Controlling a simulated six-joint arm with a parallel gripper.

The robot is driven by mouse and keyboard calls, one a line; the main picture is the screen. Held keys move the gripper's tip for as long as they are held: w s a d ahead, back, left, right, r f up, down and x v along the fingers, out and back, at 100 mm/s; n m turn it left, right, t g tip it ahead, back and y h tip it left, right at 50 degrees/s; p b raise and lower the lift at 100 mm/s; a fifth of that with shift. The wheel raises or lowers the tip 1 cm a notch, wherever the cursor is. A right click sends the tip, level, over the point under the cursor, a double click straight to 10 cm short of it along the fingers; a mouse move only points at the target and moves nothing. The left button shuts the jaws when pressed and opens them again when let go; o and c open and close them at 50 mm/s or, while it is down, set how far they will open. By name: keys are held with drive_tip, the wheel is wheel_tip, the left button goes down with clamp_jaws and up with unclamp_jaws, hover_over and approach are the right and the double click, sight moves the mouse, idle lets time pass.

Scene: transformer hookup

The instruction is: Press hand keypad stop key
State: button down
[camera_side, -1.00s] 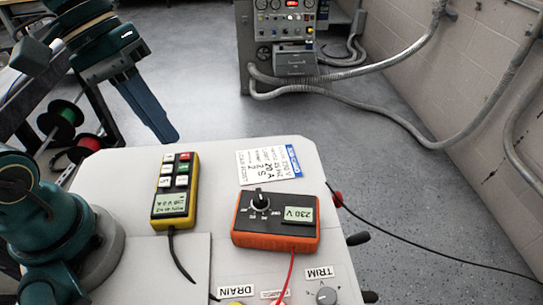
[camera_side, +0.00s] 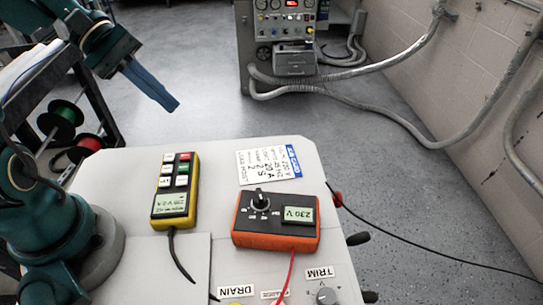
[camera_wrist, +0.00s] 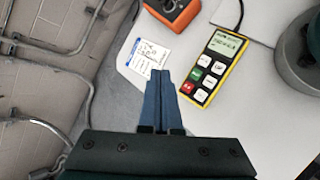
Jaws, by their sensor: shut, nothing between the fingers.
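The hand keypad (camera_side: 175,190) is yellow-edged with a black face. It lies on the light table top, left of the orange meter. It has a small display and several keys; the red key (camera_side: 185,157) is at its far end, beside a green one. In the wrist view the keypad (camera_wrist: 213,68) lies right of my fingers, with its red key (camera_wrist: 187,87) at the near end. My gripper (camera_side: 172,105) is shut and empty, in the air beyond the table's far edge. In the wrist view my gripper (camera_wrist: 160,75) points toward the card, apart from the keypad.
An orange meter (camera_side: 275,239) reading 230 V stands right of the keypad, with a red lead. A printed card (camera_side: 268,166) lies behind it. A black cable (camera_side: 172,260) leaves the keypad's near end. Drain and trim controls sit at the front.

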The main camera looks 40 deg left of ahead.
drive_tip(key=shift+f, duration=4.4)
drive_tip(key=shift+f, duration=0.15)
drive_tip(key=shift+f, duration=0.3)
drive_tip(key=shift+f, duration=0.35)
drive_tip(key=shift+r, duration=0.8)
drive_tip(key=shift+r, duration=2.5)
